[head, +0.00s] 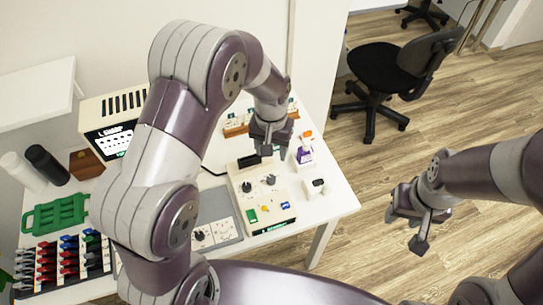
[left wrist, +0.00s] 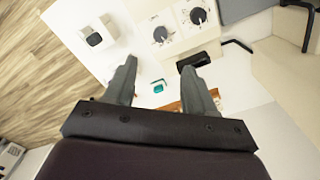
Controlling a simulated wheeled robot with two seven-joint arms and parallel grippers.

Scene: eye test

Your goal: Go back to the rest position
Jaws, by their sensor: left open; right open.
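My left gripper (head: 268,145) hangs over the white table, by the far edge of a cream panel with black knobs (head: 283,207). In the left wrist view its two fingers (left wrist: 158,66) are apart with nothing held between them. The knob panel (left wrist: 180,42) and its black part lie beyond the fingertips, and a small teal item (left wrist: 159,86) shows in the gap. My right gripper (head: 405,228) is open and empty, out over the wooden floor to the right of the table. No rest position is marked in view.
The white table (head: 338,196) holds a purple-and-white bottle (head: 304,156), a small white box (head: 317,187), a green tray (head: 55,214), a rack of coloured items (head: 68,262) and a device with a screen (head: 112,138). A black office chair (head: 385,70) stands behind on open floor.

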